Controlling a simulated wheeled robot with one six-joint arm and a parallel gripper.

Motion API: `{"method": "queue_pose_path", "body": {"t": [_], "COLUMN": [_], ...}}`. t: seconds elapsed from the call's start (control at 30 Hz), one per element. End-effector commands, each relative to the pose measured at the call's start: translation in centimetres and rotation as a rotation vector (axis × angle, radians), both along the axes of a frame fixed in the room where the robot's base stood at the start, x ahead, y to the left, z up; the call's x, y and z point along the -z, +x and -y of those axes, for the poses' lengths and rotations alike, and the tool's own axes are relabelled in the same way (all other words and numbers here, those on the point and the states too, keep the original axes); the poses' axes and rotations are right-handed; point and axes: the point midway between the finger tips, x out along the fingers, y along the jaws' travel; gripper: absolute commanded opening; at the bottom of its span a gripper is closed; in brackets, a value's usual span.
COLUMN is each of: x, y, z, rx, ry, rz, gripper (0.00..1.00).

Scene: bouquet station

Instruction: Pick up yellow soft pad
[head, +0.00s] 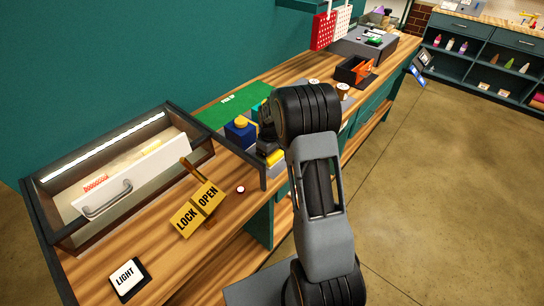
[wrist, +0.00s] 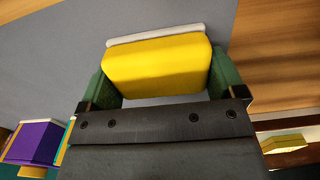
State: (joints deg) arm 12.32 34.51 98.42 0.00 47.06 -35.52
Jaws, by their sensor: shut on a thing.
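The yellow soft pad (wrist: 157,66) fills the space between the two green fingers of my gripper (wrist: 160,74) in the wrist view. The fingers press on its left and right sides, so my gripper is shut on it. A pale strip shows along the pad's far edge, over a grey surface. In the head view a bit of yellow (head: 275,157) shows beside my gripper (head: 268,150), low over the bench; my arm hides much of this spot. Whether the pad still touches the surface I cannot tell.
A blue block with a yellow top (head: 240,130) stands just left of my gripper, near the green mat (head: 228,108). A purple block (wrist: 34,142) shows at the wrist view's left. The case with a white drawer (head: 135,175) and the LOCK/OPEN sign (head: 198,207) stand nearer.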

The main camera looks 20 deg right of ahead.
Motion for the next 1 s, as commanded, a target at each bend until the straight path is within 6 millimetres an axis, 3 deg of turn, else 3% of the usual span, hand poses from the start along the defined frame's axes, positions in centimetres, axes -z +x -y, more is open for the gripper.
{"method": "queue_pose_path", "body": {"t": [0.17,0.63,1.0], "x": [-0.9,-8.5,-10.1], "y": [0.1,0.1,0.0], "z": [0.0,0.0,0.0], "rx": [0.0,0.0,0.0], "ry": [-0.001,-0.001,0.0], "rz": [0.004,0.004,0.0], "gripper": [0.66,0.66,0.66]}}
